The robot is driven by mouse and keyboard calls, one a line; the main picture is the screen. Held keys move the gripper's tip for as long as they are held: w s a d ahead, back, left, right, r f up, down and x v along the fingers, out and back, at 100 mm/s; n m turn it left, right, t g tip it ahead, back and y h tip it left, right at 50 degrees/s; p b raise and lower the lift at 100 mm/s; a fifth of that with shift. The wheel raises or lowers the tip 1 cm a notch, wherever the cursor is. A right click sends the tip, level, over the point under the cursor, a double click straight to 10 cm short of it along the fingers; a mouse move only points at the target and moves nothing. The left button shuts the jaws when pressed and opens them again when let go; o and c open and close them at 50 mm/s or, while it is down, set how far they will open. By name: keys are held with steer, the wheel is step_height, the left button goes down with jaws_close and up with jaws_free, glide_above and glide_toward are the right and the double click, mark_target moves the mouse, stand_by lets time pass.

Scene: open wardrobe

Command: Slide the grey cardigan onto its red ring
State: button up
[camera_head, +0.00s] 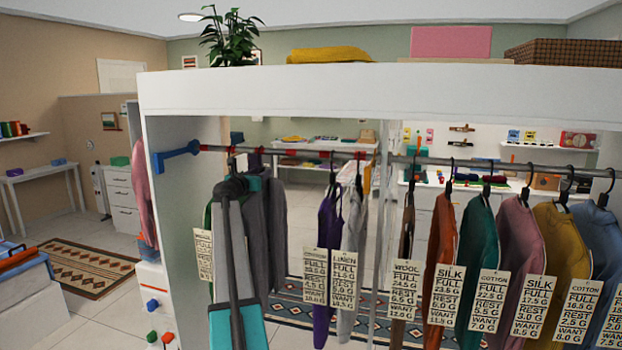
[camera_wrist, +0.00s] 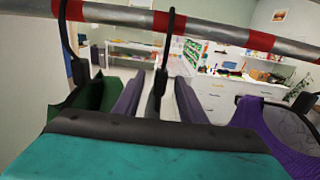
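A grey garment (camera_head: 277,230) hangs on the left part of the rail, just right of my arm; it also shows in the wrist view (camera_wrist: 190,100). A lighter grey garment (camera_head: 355,225) with a linen tag hangs further right; I cannot tell which is the cardigan. Red rings mark the rail (camera_wrist: 115,14), one at the left (camera_wrist: 72,10), one in the middle (camera_wrist: 163,20), one further right (camera_wrist: 260,41). Black hooks meet the left and middle rings.
A green garment (camera_wrist: 97,98) hangs close by on the left, and a purple one (camera_head: 327,225) on the right. Several tagged garments, from brown to blue (camera_head: 597,235), fill the right of the rail. A blue bracket (camera_head: 175,157) holds the rail's left end.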

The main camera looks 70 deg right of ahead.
steer(key=shift+s+a+b, duration=0.2)
steer(key=shift+a+b, duration=0.3)
steer(key=shift+a, duration=2.45)
steer(key=shift+s+a+b, duration=0.15)
steer(key=shift+a+b, duration=0.35)
steer(key=shift+a, duration=2.45)
steer(key=shift+r, duration=0.15)
